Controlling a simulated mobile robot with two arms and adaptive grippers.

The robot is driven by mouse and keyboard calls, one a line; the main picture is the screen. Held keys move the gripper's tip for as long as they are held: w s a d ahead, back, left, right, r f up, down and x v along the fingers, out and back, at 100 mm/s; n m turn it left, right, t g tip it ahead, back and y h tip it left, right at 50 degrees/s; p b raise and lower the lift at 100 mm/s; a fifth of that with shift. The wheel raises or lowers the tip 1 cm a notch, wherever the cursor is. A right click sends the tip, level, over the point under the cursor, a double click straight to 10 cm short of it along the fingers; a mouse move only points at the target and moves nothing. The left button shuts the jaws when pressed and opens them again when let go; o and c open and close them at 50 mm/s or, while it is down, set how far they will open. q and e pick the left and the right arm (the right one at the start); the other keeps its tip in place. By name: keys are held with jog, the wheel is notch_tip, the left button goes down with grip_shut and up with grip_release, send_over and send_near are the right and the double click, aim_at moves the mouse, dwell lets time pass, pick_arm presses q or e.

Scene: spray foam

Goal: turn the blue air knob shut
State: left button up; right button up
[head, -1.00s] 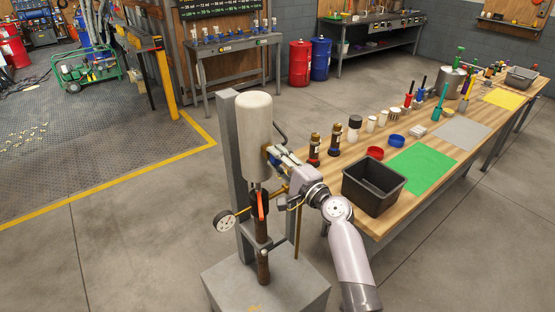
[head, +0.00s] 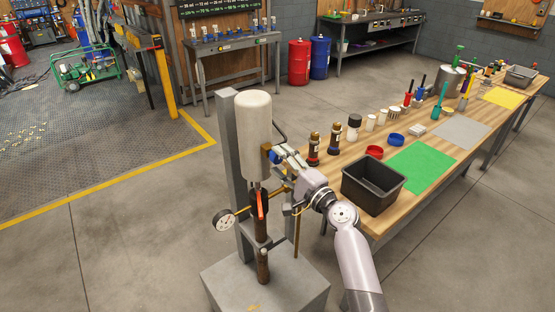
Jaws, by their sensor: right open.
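The blue air knob (head: 274,157) sits on the side of an upright stand, beside the lower part of a pale cylinder (head: 254,135). My right gripper (head: 283,158) points left toward the knob, with its fingertips close beside it. The gripper is open. Whether a fingertip touches the knob is too small to tell. The knob's turn position cannot be made out. My left gripper is not in view.
A red lever (head: 260,205) and a round gauge (head: 224,220) are on the stand below the cylinder. A wooden bench (head: 420,190) with a black bin (head: 373,187) and dark bottles stands close on the right. Open floor lies left.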

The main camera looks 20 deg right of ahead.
jog(key=v, duration=1)
jog(key=s+f+n+g+h+b, duration=0.2)
jog(key=f+g, duration=0.1)
jog(key=f, duration=1.4)
jog(key=s+f+n+g+h+b, duration=0.1)
jog(key=s+f+n+g+b, duration=0.15)
jog(key=f, duration=1.45)
jog(key=s+a+f+n+g+h+b, duration=0.1)
jog(key=s+f+n+g+b, duration=0.15)
jog(key=s+f, duration=0.65)
jog(key=s+f+n+g+h+b, duration=0.1)
jog(key=s+f+n+g, duration=0.3)
jog(key=f, duration=0.8)
jog(key=s+f+n+g+b, duration=0.1)
jog(key=s+f+n, duration=0.1)
jog(key=s+f, duration=0.4)
jog(key=s+f+n+g+h+b, duration=0.1)
jog(key=s+f, duration=0.5)
jog(key=s, duration=0.8)
jog(key=s+f+n+g+b, duration=0.2)
jog(key=s+f+n, duration=0.2)
jog(key=s, duration=0.7)
notch_tip(320, 180, down, 2)
jog(key=shift+d+f+n+g, duration=0.1)
jog(key=shift+d+n+g, duration=0.2)
jog(key=shift+s, duration=0.1)
